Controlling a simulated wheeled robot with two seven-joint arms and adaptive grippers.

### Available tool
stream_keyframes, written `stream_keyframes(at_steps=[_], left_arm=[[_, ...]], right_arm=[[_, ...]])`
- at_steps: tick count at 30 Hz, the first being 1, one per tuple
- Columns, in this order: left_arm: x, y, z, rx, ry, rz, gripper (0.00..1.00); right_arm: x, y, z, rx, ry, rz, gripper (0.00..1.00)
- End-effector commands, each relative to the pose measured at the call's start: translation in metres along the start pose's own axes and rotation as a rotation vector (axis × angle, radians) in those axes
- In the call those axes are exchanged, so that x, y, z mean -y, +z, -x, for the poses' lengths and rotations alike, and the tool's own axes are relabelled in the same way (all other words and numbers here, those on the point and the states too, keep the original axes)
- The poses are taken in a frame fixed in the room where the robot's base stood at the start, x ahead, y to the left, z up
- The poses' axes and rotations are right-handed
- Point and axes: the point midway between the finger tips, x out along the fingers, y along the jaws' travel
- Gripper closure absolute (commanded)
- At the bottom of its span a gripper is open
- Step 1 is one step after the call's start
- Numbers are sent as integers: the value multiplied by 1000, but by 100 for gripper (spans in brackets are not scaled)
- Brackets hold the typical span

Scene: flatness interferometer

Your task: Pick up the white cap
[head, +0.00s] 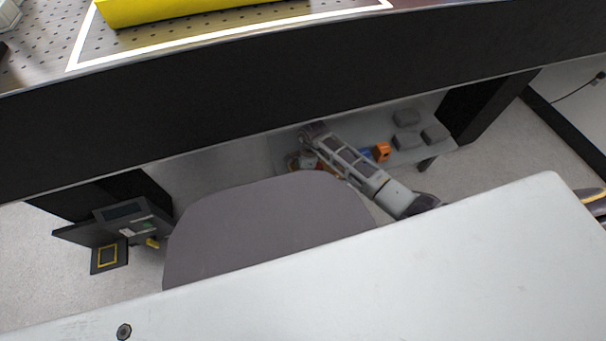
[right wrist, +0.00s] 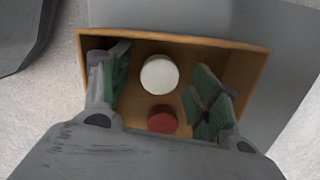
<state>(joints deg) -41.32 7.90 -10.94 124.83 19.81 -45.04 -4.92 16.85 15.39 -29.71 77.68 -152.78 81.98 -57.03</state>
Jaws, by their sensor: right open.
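The white cap (right wrist: 160,75) is a round white disc inside a shallow orange-brown tray (right wrist: 200,41) in the right wrist view. My right gripper (right wrist: 163,84) is open over the tray, with one finger to the left of the white cap and the other to the right. I see a gap between the cap and each finger. A round red cap (right wrist: 163,120) lies in the tray just below the white one in the picture. In the head view the cap cannot be made out beside my right arm. My left gripper is in neither view.
A low grey shelf (head: 433,155) under the dark-edged perforated table holds several grey blocks (head: 407,118) and an orange item (head: 382,152). A grey chair-like panel (head: 265,225) stands in front of it. A dark device (head: 125,218) is at left.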

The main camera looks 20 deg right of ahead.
Motion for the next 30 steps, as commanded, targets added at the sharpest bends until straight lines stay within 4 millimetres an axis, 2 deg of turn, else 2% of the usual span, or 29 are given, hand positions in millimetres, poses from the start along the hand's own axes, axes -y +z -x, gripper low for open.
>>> stream_keyframes(at_steps=[9,18,30], left_arm=[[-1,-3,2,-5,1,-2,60],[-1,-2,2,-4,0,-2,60],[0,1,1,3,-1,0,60]], right_arm=[[0,0,0,0,0,0,38],[0,0,0,0,0,0,74],[0,0,1,0,0,0,74]])
